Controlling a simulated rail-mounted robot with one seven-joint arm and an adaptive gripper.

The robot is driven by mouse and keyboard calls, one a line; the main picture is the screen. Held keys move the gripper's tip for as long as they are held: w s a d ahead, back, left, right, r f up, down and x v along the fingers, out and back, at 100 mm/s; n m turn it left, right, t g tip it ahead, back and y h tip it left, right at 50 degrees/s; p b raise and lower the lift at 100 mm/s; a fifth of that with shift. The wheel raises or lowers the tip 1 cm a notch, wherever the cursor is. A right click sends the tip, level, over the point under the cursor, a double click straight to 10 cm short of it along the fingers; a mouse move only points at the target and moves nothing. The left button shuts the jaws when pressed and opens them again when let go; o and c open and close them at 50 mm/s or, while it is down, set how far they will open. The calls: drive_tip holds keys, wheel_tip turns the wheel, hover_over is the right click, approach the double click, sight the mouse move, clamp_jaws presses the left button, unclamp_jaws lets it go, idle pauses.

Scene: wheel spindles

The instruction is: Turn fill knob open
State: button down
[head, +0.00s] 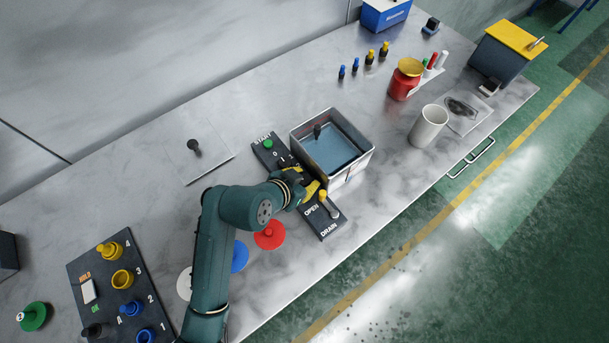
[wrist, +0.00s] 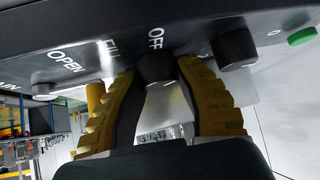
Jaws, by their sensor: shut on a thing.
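The black control panel (head: 328,222) runs along the left side of the basin, with OPEN and DRAIN lettering at its near end. My gripper (head: 303,184) is over the middle of the panel and hides the fill knob there. In the wrist view my gripper (wrist: 162,95) has its yellow ribbed fingers on both sides of a dark knob (wrist: 155,68), shut on it. This knob is beside the FILL and OFF lettering. The OPEN lettering is further left in that view. The knob's exact pointing direction is hard to tell.
A second dark knob (wrist: 235,48) and a green button (wrist: 302,36) are on the panel. A yellow-topped drain handle (head: 323,196) stands close to my gripper. The water-filled basin (head: 361,158) is directly to the right. A red disc (head: 270,239) lies nearby.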

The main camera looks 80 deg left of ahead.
drive_tip(key=m+h, duration=0.1)
drive_tip(key=m, duration=0.1)
drive_tip(key=m+t+h+p, duration=0.1)
drive_tip(key=m+h, duration=0.1)
drive_tip(key=shift+f+m+t, duration=0.15)
drive_tip(key=shift+m+t, duration=0.15)
drive_tip(key=shift+m+h, duration=1.3)
drive_tip(key=shift+m, duration=0.3)
drive_tip(key=shift+f, duration=0.1)
drive_tip(key=c, duration=0.9)
unclamp_jaws()
drive_tip(key=shift+c, duration=0.2)
drive_tip(key=shift+r, duration=0.2)
